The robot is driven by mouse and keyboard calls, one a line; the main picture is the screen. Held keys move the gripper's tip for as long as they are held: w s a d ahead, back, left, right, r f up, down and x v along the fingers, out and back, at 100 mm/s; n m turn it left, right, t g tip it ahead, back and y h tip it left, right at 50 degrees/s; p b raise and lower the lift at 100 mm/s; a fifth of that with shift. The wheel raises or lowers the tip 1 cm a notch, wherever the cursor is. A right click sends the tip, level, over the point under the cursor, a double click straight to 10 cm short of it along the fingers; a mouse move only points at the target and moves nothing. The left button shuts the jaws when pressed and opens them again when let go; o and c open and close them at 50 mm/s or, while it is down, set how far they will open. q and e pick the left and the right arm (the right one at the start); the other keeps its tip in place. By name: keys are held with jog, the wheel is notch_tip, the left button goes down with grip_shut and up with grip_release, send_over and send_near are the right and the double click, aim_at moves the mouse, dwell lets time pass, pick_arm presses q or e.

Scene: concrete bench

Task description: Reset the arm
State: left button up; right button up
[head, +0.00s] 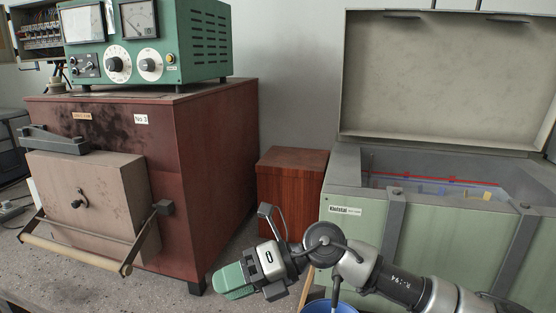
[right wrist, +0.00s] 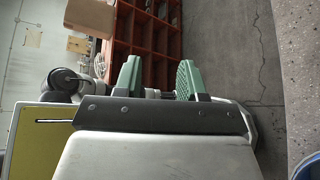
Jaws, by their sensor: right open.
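My right arm comes in from the lower right in the head view. Its gripper (head: 232,281) has green fingers and points to the left, in front of the gap between the red-brown furnace and the green chest. In the right wrist view the two green fingers (right wrist: 160,80) stand apart with nothing between them. The gripper is open and empty.
The red-brown furnace (head: 213,175) carries a green meter box (head: 192,48); its door handle (head: 75,255) sticks out. The green chest (head: 345,235) has its lid (head: 440,80) raised. A wooden box (head: 290,190) stands between them. A blue bucket (head: 318,307) is below my arm.

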notch_tip(320, 180, up, 4)
jog(key=m+t+y, duration=0.8)
jog(key=m+t, duration=0.1)
jog(key=m, duration=0.3)
jog(key=w+d+f+m+t+h, duration=0.25)
jog(key=d+m+t+h, duration=0.45)
jog(key=m+t, duration=0.5)
jog(key=s+d+f+m+h, duration=0.1)
jog(key=d+f+m+h, duration=0.75)
jog(key=m+h, duration=0.2)
jog(key=s+d+f+m+g+h, duration=0.35)
jog(key=s+d+f+g, duration=0.2)
jog(key=f, duration=0.45)
jog(key=s+d+f+m+g, duration=0.1)
jog(key=s+d+f+g, duration=0.15)
jog(key=s, duration=0.35)
jog(key=s+d+f+m+g, duration=0.2)
jog(key=s+f+g, duration=0.2)
jog(key=s, duration=0.3)
jog(key=s+d+f+m+g, duration=0.1)
jog(key=s+d+f+g, duration=0.15)
jog(key=s, duration=0.35)
notch_tip(320, 180, down, 25)
jog(key=g, duration=0.1)
jog(key=s+d+f+g+h, duration=0.1)
jog(key=s+d+f, duration=0.1)
jog(key=s+f, duration=1.4)
jog(key=shift+s+d+f+n, duration=0.2)
jog(key=shift+s+f+n, duration=0.15)
jog(key=shift+f, duration=0.25)
